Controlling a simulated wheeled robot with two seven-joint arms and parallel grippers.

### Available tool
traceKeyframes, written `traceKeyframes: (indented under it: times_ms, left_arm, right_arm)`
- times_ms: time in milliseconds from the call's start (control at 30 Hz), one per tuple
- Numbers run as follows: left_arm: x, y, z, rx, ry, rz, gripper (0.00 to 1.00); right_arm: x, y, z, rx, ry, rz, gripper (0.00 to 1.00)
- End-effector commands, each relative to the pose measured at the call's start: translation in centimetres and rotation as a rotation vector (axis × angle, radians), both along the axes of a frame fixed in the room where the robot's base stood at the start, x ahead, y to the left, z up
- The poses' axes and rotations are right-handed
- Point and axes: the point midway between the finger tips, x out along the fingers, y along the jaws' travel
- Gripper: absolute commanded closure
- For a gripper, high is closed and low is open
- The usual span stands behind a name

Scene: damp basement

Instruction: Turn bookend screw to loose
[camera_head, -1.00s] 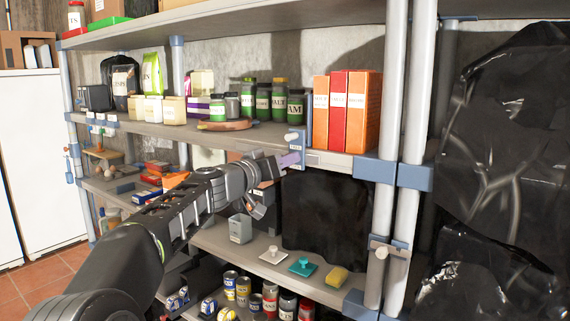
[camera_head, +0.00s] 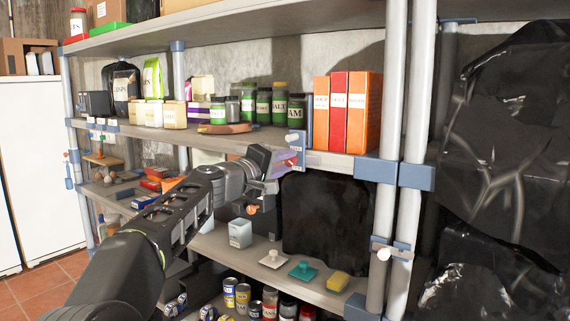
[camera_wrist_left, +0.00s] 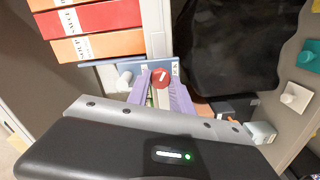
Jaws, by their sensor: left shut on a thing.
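The bookend (camera_head: 296,146) is a blue-grey bracket at the front edge of the middle shelf, left of the upright binders. It also shows in the left wrist view (camera_wrist_left: 110,63). A white knob (camera_head: 291,138) sticks out of its upper part. A red screw head (camera_wrist_left: 160,77) sits lower on the bookend and shows as a small red spot in the head view (camera_head: 293,161). My left gripper (camera_wrist_left: 160,86), with purple fingers, is shut on the screw, one finger on each side. My right gripper is in neither view.
Red and orange binders (camera_head: 348,110) stand right of the bookend. Green-labelled jars (camera_head: 263,103) stand to its left. Shelf posts (camera_head: 400,120) rise at the right.

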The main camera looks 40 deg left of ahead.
Motion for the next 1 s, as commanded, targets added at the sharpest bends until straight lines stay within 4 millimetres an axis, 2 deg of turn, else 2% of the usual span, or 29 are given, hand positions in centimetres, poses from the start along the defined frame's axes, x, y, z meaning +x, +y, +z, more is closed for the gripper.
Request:
traceKeyframes:
  times_ms: [467,1000]
  left_arm:
    - [0.0,0.0,-0.1,-0.451,-0.009,0.000,1.00]
    - [0.0,0.0,-0.1,-0.965,-0.018,0.000,1.00]
  right_arm:
    - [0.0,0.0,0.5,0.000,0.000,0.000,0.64]
    - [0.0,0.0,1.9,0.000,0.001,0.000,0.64]
